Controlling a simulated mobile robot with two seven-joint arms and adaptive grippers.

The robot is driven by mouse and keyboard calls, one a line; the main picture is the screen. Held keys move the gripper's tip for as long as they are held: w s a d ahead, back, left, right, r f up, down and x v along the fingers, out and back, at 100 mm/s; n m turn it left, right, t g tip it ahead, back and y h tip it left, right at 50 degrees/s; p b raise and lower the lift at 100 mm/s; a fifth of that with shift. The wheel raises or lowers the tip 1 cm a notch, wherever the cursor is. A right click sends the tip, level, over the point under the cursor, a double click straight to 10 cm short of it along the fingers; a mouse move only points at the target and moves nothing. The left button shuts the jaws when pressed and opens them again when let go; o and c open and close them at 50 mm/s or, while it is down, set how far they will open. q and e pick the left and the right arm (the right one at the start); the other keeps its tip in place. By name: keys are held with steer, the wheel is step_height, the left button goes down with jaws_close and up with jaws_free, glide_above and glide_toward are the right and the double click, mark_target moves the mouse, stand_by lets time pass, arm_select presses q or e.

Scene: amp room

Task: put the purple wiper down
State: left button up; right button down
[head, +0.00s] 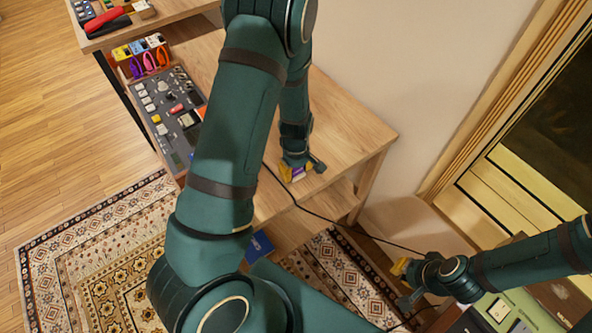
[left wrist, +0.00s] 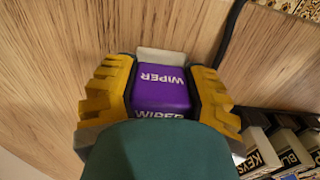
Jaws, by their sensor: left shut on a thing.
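The purple wiper (left wrist: 162,92) is a purple block with a pale strip at its far end and the word WIPER in white. In the left wrist view it sits between the yellow-padded fingers of my left gripper (left wrist: 161,98), which is shut on it. In the head view my left gripper (head: 298,172) is low at the wooden table (head: 345,130), near its front edge, and only a sliver of the wiper (head: 298,175) shows. I cannot tell whether the wiper touches the tabletop. My right gripper (head: 404,284) is at the lower right, with its fingers apart and nothing seen between them.
A dark mixing console (head: 170,108) and a box of labelled compartments (head: 142,57) stand on the table's left part. A black cable (head: 335,220) runs past the left gripper. Bare wood lies beyond and right of the gripper. A green device (head: 502,312) is below the right arm.

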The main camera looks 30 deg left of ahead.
arm_select(q)
steer(key=shift+f, duration=0.1)
steer(key=o, duration=1.1)
step_height(320, 180, up, 12)
steer(key=p, duration=0.4)
steer(key=s+d+f+m+h, duration=0.1)
steer(key=s+d+f+m, duration=0.2)
steer(key=d+m, duration=0.1)
steer(key=s+d+f+m+t+h, duration=0.1)
steer(key=s+d+f+m, duration=0.2)
steer(key=d, duration=0.4)
steer(key=s+d+f+m+h, duration=0.1)
steer(key=s+d+f+m, duration=0.3)
steer(key=d, duration=0.2)
steer(key=shift+d+f+m+t+h, duration=0.2)
steer(key=shift+f+m+t+h, duration=0.1)
steer(key=shift+f+m+h, duration=0.1)
